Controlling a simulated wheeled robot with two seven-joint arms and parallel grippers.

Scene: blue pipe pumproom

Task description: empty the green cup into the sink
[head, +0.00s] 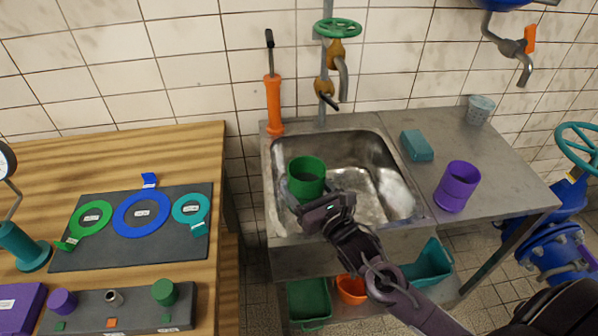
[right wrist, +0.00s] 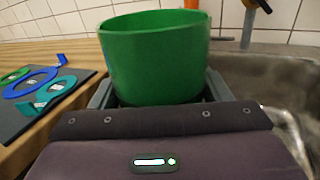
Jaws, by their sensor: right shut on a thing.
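The green cup (head: 306,177) is upright, held over the left part of the metal sink (head: 385,138). My right gripper (head: 318,203) is shut on the cup from its near side. In the right wrist view the cup (right wrist: 157,60) sits between the fingers of the gripper (right wrist: 160,92), with its rim up. Its contents cannot be made out. The sink basin below is wet-looking and partly hidden by the cup and my right arm. My left gripper is not in view.
A purple cup (head: 457,186), a teal block (head: 417,145) and a grey cup (head: 479,109) stand on the counter right of the sink. The tap (head: 341,75) rises behind the basin, beside an orange-handled tool (head: 272,100). A wooden table (head: 130,150) stands at left.

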